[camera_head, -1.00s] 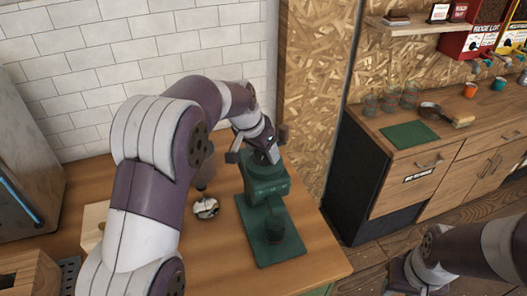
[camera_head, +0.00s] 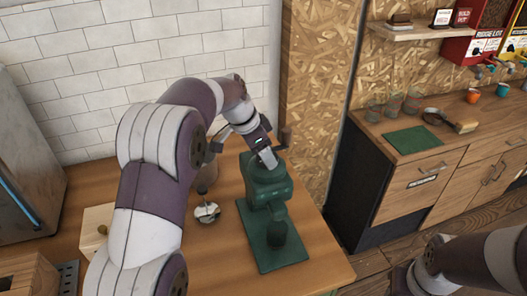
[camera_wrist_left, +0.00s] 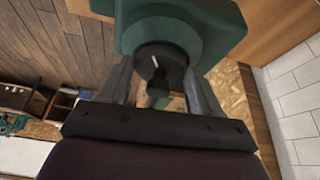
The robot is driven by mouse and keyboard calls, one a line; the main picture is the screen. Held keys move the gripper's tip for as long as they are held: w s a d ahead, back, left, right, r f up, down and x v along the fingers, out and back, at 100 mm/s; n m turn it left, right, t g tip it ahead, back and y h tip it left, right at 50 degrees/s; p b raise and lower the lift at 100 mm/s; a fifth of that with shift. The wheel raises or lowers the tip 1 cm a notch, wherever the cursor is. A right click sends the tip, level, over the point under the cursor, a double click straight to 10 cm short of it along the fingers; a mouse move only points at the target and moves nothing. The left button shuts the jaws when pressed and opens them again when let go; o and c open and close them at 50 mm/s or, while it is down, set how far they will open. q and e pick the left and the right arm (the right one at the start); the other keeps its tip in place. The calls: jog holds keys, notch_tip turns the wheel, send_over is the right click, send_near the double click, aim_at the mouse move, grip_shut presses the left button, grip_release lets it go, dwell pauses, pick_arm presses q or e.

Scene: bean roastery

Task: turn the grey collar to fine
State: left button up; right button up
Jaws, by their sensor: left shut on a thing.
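The green grinder (camera_head: 266,185) stands upright on its green base on the wooden counter. My left gripper (camera_head: 268,157) is at the top of the grinder's head. In the left wrist view, the green grinder body (camera_wrist_left: 200,22) fills the top. The dark grey collar (camera_wrist_left: 160,62), with a short white mark on it, sits between the fingers of my left gripper (camera_wrist_left: 160,78), which is shut on it. The scale and the fine marking cannot be read. My right arm shows at the lower right, but its gripper is out of view.
A pale wooden box (camera_head: 96,228) stands farther left. A white tiled wall (camera_head: 110,60) is behind. A second counter with a green mat (camera_head: 412,140) is at the right.

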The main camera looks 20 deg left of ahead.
pick_arm(q)
jog(key=o, duration=1.1)
jog(key=shift+c, duration=0.2)
jog(key=p+v, duration=1)
jog(key=v, duration=0.2)
jog(key=shift+r, duration=0.3)
jog(key=shift+a, duration=0.1)
